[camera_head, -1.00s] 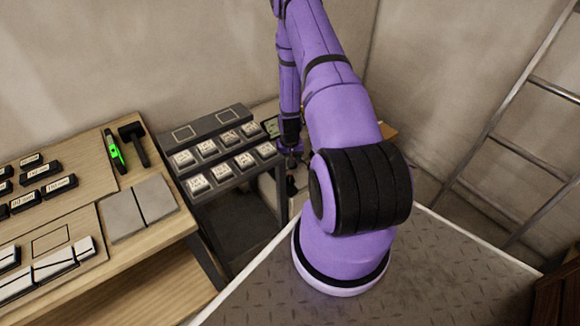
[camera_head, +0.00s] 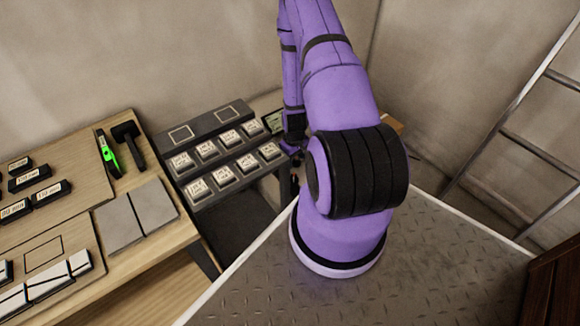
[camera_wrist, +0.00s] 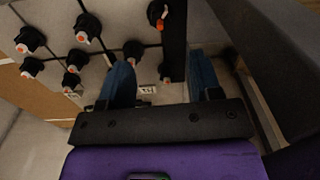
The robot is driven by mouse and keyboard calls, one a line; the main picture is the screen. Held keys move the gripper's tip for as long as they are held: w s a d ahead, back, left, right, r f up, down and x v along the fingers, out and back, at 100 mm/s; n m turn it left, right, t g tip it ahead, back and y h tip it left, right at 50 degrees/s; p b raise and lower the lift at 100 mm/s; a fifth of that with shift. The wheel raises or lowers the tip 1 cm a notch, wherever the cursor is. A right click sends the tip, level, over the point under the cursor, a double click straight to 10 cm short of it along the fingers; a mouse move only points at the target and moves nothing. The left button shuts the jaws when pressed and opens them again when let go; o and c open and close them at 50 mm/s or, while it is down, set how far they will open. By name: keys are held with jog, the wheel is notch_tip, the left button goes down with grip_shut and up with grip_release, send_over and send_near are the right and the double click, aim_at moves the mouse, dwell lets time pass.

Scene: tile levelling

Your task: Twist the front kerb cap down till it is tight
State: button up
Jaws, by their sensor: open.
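In the wrist view several black caps with orange or red and white marks stand on pale tiles. One cap (camera_wrist: 157,12) stands at the top beside a dark strip (camera_wrist: 174,45), which may be the kerb. Another small cap (camera_wrist: 165,72) shows by the strip's near end, between my fingers. I cannot tell for certain which is the front kerb cap, or how tight any is. My gripper (camera_wrist: 160,65) is open, its two blue fingers apart with nothing held. A further cap (camera_wrist: 133,52) is close to the left fingertip. In the head view my arm hides most of this area.
A wooden bench (camera_head: 125,278) at left holds grey tiles (camera_head: 140,215), a green tool (camera_head: 108,155), a black mallet (camera_head: 129,145) and labelled black blocks (camera_head: 50,195). A dark rack (camera_head: 205,127) with several white pieces stands beyond. A ladder (camera_head: 535,150) leans at right.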

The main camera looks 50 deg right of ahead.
aim_at(294, 173)
jog(key=shift+f, duration=0.25)
notch_tip(294, 173, down, 10)
jog(key=shift+f, duration=0.1)
dwell(0.4)
jog(key=c, duration=0.9)
jog(key=shift+m, duration=1.4)
jog(key=shift+c, duration=0.2)
jog(key=o, duration=0.9)
jog(key=shift+o, duration=0.2)
